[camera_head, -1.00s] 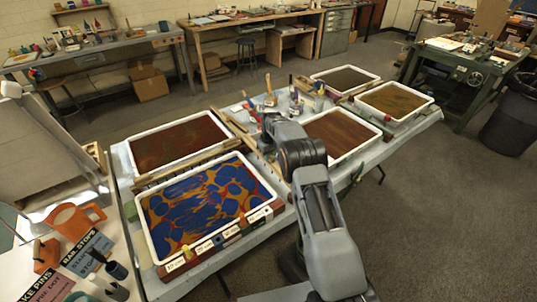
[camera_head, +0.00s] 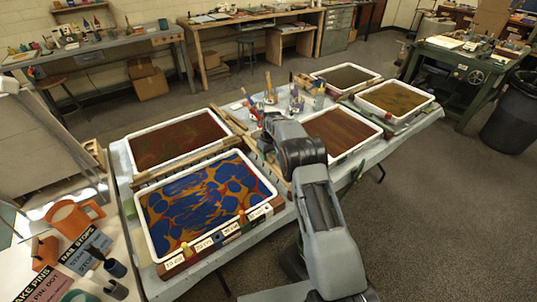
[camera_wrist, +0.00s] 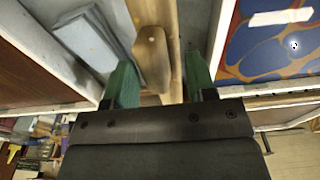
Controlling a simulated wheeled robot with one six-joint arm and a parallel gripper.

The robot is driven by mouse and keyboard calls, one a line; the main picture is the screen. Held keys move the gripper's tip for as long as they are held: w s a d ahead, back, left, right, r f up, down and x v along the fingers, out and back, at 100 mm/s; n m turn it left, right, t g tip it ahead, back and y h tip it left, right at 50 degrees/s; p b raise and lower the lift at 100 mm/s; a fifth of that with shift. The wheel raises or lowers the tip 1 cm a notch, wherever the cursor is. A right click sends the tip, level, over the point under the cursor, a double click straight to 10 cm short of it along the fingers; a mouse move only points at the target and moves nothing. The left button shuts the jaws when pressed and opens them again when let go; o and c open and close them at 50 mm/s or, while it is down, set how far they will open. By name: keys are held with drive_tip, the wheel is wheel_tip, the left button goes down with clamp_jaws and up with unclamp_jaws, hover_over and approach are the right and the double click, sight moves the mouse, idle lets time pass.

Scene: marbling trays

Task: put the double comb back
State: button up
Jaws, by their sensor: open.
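In the wrist view my gripper (camera_wrist: 159,62) is open, one green finger on each side. A pale wooden piece with a rounded end and a small round spot (camera_wrist: 151,58) shows between the fingers, over or against a longer wooden rail (camera_wrist: 177,30). The fingers appear apart from it. I cannot tell whether this piece is the double comb; no comb teeth show. In the head view my arm hides the gripper's fingers. The tray of blue, red and ochre marbling (camera_head: 205,205) stands at front left, with a labelled wooden rack (camera_head: 222,240) along its front edge.
A dark red tray (camera_head: 129,155), a brown tray (camera_head: 376,148) and two farther trays (camera_head: 373,80) (camera_head: 430,98) fill the table. Wooden bars (camera_head: 190,163) lie between trays. Jars and brushes (camera_head: 296,102) stand at the back.

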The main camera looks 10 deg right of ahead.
drive_tip(key=shift+r+p, duration=0.65)
drive_tip(key=shift+r, duration=0.05)
drive_tip(key=s+r+m+b, duration=0.1)
drive_tip(key=s+r, duration=0.3)
drive_tip(key=r, duration=0.6)
drive_tip(key=s+r, duration=0.5)
drive_tip(key=r, duration=0.5)
drive_tip(key=s+m+t, duration=0.2)
drive_tip(key=s+m, duration=0.1)
drive_tip(key=s, duration=2.6)
drive_tip(key=shift+s+a+t, duration=0.2)
drive_tip(key=shift+s+t, duration=0.05)
drive_tip(key=shift+t, duration=0.15)
drive_tip(key=shift+c, duration=0.3)
